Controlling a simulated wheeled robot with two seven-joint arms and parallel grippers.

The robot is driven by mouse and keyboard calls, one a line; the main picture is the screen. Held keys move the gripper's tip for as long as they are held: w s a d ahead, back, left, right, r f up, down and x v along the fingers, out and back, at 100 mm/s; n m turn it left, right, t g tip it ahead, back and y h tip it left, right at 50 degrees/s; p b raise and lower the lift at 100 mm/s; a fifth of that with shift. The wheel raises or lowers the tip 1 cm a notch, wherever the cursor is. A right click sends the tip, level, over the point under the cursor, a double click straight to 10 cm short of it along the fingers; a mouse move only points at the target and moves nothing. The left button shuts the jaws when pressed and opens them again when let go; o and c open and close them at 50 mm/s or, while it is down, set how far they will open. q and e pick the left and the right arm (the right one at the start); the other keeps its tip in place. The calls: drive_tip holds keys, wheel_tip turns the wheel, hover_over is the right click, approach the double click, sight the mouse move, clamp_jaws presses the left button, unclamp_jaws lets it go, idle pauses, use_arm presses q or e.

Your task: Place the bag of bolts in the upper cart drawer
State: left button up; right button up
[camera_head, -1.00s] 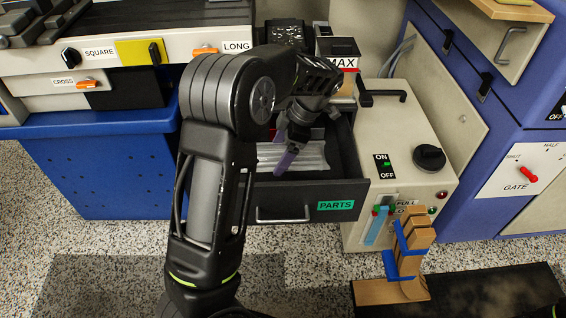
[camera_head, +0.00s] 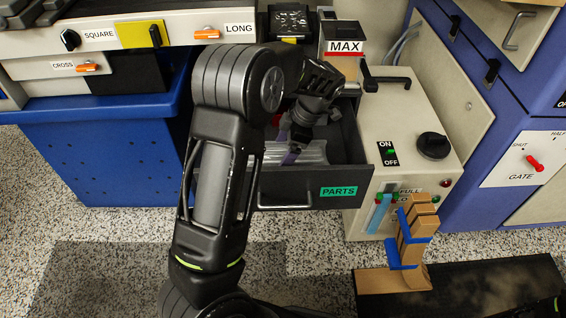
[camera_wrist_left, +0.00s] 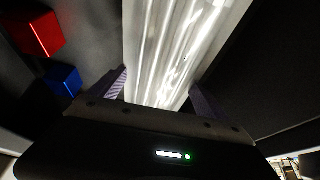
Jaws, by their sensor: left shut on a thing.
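The open dark drawer (camera_head: 283,187) with the green PARTS label holds a shiny, silvery, ridged pack (camera_head: 313,151), which seems to be the bag of bolts; no single bolts can be made out. My left gripper (camera_head: 291,154) reaches down into the drawer, its purple fingers partly hidden by the drawer front. In the left wrist view the pack (camera_wrist_left: 170,45) runs between the two fingers (camera_wrist_left: 160,95), and the gripper is shut on it. I cannot tell whether the pack touches the drawer floor.
A red block (camera_wrist_left: 36,33) and a blue block (camera_wrist_left: 63,80) lie beside the pack. Right of the drawer stands a beige machine box (camera_head: 405,125) with a knob and switch. A wooden stand (camera_head: 408,250) with blue parts is at front right. A blue cabinet (camera_head: 105,165) stands left.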

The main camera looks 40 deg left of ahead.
use_arm(q)
drive_tip(key=shift+f+b, duration=0.7)
drive_tip(key=shift+f, duration=1.75)
drive_tip(key=o, duration=1.9)
drive_tip(key=shift+f, duration=0.15)
drive_tip(key=p+v, duration=0.3)
drive_tip(key=v, duration=0.9)
